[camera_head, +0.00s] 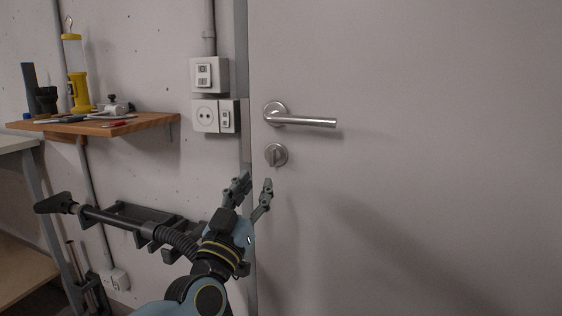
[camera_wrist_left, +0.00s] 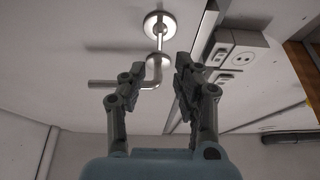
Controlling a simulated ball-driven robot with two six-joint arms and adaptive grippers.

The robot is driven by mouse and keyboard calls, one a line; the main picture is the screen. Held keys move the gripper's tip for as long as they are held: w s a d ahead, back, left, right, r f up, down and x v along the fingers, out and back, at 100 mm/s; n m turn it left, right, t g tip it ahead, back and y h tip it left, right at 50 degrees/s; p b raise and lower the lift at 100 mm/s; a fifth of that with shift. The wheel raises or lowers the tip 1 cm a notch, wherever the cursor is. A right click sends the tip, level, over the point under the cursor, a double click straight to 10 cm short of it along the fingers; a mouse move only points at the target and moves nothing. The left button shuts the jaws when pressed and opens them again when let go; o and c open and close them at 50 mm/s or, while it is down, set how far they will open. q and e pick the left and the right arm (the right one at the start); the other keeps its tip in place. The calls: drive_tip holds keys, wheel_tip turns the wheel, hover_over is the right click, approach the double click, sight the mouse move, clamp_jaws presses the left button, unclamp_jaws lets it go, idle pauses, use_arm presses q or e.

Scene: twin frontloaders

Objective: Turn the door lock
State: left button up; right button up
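The door lock (camera_head: 276,154) is a small round metal rosette with a thumb-turn, on the grey door (camera_head: 420,190) below the lever handle (camera_head: 305,121). My left gripper (camera_head: 255,182) is open and empty, just below and left of the lock and apart from it. The left wrist view looks upside down: the lock (camera_wrist_left: 153,22) is at top centre, with the handle (camera_wrist_left: 112,83) lower, and the open fingers of my gripper (camera_wrist_left: 158,68) stand on either side. The distance from fingertips to door is hard to judge. My right gripper is not in view.
Left of the door, a light switch (camera_head: 209,75) and a socket (camera_head: 205,116) are on the wall. A wooden shelf (camera_head: 150,121) holds a yellow lamp (camera_head: 76,75) and tools. A black rack (camera_head: 135,225) is mounted below it. The door right of the lock is clear.

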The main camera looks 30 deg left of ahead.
sight(271, 158)
use_arm(q)
drive_tip(key=x, duration=0.8)
drive_tip(key=shift+w+f, duration=0.1)
drive_tip(key=shift+w, duration=0.2)
drive_tip(key=shift+c, duration=0.4)
clamp_jaws()
